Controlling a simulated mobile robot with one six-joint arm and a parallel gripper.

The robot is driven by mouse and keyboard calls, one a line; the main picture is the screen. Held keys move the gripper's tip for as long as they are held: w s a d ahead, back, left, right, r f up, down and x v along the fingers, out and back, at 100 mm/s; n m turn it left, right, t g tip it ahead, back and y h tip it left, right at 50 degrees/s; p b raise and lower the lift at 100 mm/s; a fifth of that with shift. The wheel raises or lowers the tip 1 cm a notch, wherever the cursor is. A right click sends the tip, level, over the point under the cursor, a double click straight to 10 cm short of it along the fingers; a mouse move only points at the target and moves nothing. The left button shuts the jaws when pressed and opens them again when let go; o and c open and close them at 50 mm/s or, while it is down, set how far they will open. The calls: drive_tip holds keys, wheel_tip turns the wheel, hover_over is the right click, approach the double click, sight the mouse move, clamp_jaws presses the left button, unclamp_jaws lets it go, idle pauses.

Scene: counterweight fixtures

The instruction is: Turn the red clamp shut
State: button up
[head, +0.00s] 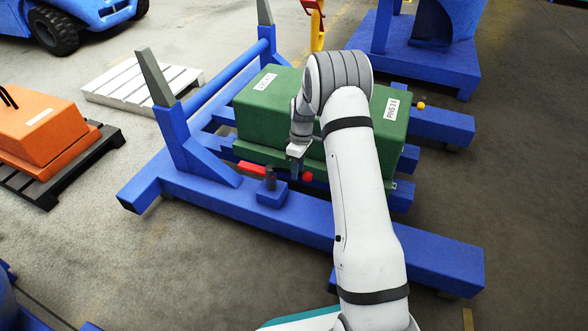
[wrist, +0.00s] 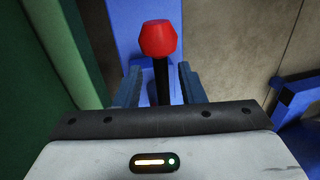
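The red clamp has a red bar (head: 252,168) at a dark upright post on a small blue block (head: 271,195), on the near beam of the blue fixture. A red knob (head: 307,176) shows just right of the post. In the wrist view the red knob (wrist: 159,39) sits on a black stem (wrist: 161,82). My gripper (head: 296,168) is low over the clamp. Its two blue-grey fingers (wrist: 160,88) stand apart on either side of the stem, with gaps visible on both sides. How the knob joins the post is hard to see.
A green counterweight (head: 265,105) rests in the blue fixture (head: 240,205), close behind the clamp. A tapered upright (head: 160,90) rises at the left. An orange weight (head: 40,125) on a dark pallet and a white pallet (head: 140,85) stand farther left. The floor in front is open.

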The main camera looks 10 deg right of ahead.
clamp_jaws()
idle(0.3)
